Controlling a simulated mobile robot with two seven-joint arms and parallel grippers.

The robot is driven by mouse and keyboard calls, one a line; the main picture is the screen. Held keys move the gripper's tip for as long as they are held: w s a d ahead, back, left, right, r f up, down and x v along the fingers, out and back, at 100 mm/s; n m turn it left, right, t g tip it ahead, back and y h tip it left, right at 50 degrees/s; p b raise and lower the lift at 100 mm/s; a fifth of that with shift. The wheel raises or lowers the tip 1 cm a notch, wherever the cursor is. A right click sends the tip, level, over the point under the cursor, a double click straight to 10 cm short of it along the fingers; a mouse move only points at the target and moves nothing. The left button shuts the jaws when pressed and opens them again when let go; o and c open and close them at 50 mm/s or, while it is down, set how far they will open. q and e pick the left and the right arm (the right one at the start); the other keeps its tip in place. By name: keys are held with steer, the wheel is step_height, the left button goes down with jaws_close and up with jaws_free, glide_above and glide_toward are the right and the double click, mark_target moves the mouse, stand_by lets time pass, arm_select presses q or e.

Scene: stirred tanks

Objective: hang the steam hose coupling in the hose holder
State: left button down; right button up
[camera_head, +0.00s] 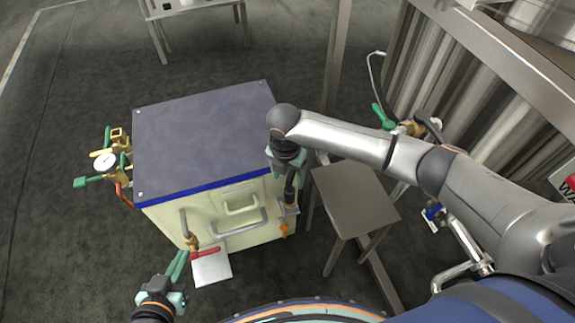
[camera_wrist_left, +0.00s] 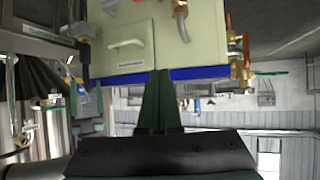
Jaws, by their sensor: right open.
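A small bracket (camera_head: 288,209) sits at the cabinet's front right corner, with an orange piece (camera_head: 284,230) below it. I cannot tell whether these are the hose holder and the steam hose coupling. My right gripper (camera_head: 291,196) reaches down at this corner, just above the bracket. It is open, and its fingertips are partly lost against the bracket. My left gripper (camera_head: 178,267) is in front of the cabinet at the lower left, apart from it. In the left wrist view its green fingers (camera_wrist_left: 159,100) lie together with nothing visible between them.
The cream cabinet (camera_head: 165,222) has a dark top, a front pipe with a red lever (camera_head: 205,252), and brass valves with a gauge (camera_head: 106,161) at its left. A grey stool (camera_head: 355,198) stands right of it. A tank (camera_head: 450,80) with a green-handled valve (camera_head: 381,116) is beyond.

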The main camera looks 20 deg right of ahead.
steer(key=s+a+f+m+t+y+p, duration=0.2)
steer(key=s+a+m+t+y+p, duration=0.3)
steer(key=s+a+m, duration=0.6)
arm_select(q)
steer(key=s, duration=0.1)
steer(key=s+f+g+b, duration=0.1)
steer(key=g, duration=0.1)
steer(key=shift+s+d+f+b, duration=0.25)
steer(key=shift+s+d+b, duration=0.1)
steer(key=shift+s+b, duration=0.05)
arm_select(e)
steer(key=s+d+r+m+t+h, duration=0.1)
steer(key=s+d+m+t, duration=0.2)
steer(key=d+m, duration=0.9)
steer(key=s+m, duration=0.1)
steer(key=s, duration=0.1)
steer(key=shift+s+m, duration=0.4)
